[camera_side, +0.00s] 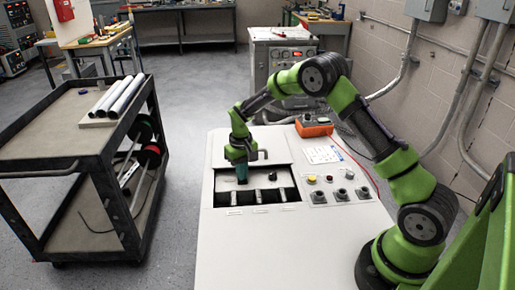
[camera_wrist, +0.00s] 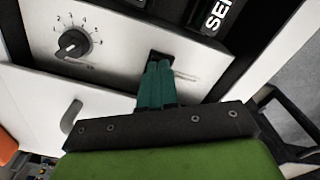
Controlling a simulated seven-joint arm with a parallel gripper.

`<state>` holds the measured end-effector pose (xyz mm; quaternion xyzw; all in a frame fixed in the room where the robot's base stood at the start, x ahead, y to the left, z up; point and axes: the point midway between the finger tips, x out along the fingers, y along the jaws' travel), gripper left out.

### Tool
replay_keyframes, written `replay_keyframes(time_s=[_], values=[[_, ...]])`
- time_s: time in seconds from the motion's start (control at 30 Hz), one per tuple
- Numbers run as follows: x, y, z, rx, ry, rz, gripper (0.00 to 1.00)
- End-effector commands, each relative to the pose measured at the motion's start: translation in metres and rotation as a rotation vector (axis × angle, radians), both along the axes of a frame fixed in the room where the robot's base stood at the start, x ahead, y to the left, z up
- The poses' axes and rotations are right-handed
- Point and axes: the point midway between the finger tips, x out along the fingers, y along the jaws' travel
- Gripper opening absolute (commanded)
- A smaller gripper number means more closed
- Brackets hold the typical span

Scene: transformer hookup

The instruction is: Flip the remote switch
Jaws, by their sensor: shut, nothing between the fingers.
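My gripper (camera_side: 242,179) points down into the open recess in the white cabinet (camera_side: 225,262). Its teal fingers also show in the wrist view (camera_wrist: 159,68), closed together with nothing between them. The fingertips are at a small dark square (camera_wrist: 158,55) on a white panel (camera_wrist: 112,55). This may be the remote switch, but the fingers cover much of it, and its position is hidden. I cannot tell whether the fingertips touch it. A black rotary knob (camera_wrist: 73,43) with a numbered dial is on the same panel, to the left of the fingers.
A raised lid with a handle (camera_wrist: 71,117) is close to my gripper. Several knobs and buttons (camera_side: 342,194) are on the cabinet top, right of the recess. An orange box (camera_side: 314,127) with a red cable is behind. A black cart (camera_side: 98,142) stands left.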

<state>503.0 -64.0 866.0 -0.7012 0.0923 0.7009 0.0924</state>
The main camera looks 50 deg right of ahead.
Motion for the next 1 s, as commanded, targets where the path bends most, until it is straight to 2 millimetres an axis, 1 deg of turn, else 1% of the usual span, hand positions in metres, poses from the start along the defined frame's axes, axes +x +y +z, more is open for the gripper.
replay_keyframes(time_s=[0.43, 0.57, 1.0], values=[[0.0, 0.0, -0.007, 0.0, 0.001, 0.0, 0.0], [0.0, 0.0, -0.006, 0.0, 0.0, 0.0, 0.0], [0.0, 0.0, 0.029, 0.0, -0.001, 0.001, 0.0]])
